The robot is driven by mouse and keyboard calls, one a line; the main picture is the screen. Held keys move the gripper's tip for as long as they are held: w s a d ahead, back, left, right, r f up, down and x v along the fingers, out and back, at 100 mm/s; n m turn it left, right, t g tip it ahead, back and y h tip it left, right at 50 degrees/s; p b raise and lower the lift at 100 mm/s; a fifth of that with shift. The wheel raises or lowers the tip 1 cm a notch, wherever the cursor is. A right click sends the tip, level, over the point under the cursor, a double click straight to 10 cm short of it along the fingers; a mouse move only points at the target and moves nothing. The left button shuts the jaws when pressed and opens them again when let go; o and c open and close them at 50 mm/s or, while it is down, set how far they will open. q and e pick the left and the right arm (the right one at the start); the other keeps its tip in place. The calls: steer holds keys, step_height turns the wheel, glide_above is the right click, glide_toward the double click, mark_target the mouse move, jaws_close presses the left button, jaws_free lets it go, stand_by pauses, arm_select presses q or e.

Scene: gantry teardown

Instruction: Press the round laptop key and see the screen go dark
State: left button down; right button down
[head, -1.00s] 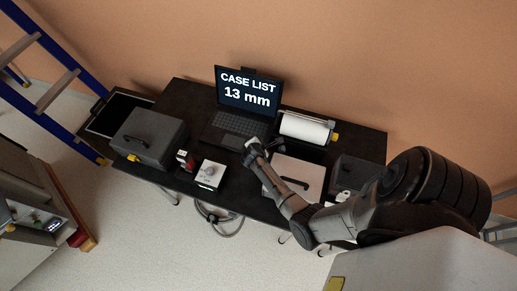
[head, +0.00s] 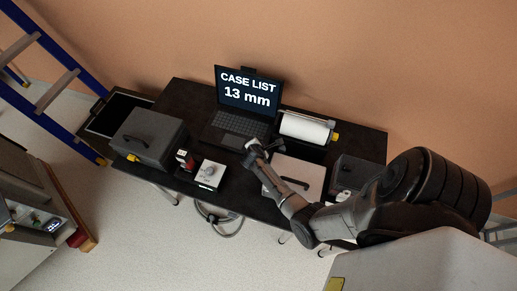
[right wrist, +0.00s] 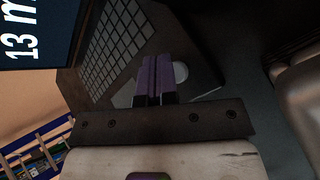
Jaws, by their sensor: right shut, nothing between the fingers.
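The open laptop (head: 237,124) stands at the back of the dark table. Its lit screen (head: 248,91) reads "CASE LIST 13 mm"; part of that screen (right wrist: 38,35) shows in the right wrist view. The pale round key (right wrist: 180,72) is at the keyboard deck's corner, partly hidden behind my fingers. My right gripper (right wrist: 157,72) is shut and empty, its purple fingertips just beside the key in that view. Whether they touch the deck I cannot tell. In the head view my right gripper (head: 252,145) is at the laptop's front right corner. My left gripper is not in view.
A paper roll (head: 305,128) lies right of the laptop. A light case (head: 299,178) is under my right forearm. A grey case (head: 150,137), a small red item (head: 184,158) and a white box (head: 210,174) stand to the left. A blue ladder (head: 60,115) leans at far left.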

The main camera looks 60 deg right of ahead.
steer(key=shift+f, duration=0.45)
stand_by(0.3)
steer(key=shift+r, duration=0.15)
steer(key=shift+r+p, duration=0.85)
steer(key=shift+p, duration=0.05)
step_height(320, 180, up, 6)
steer(key=p, duration=0.6)
stand_by(0.4)
stand_by(0.6)
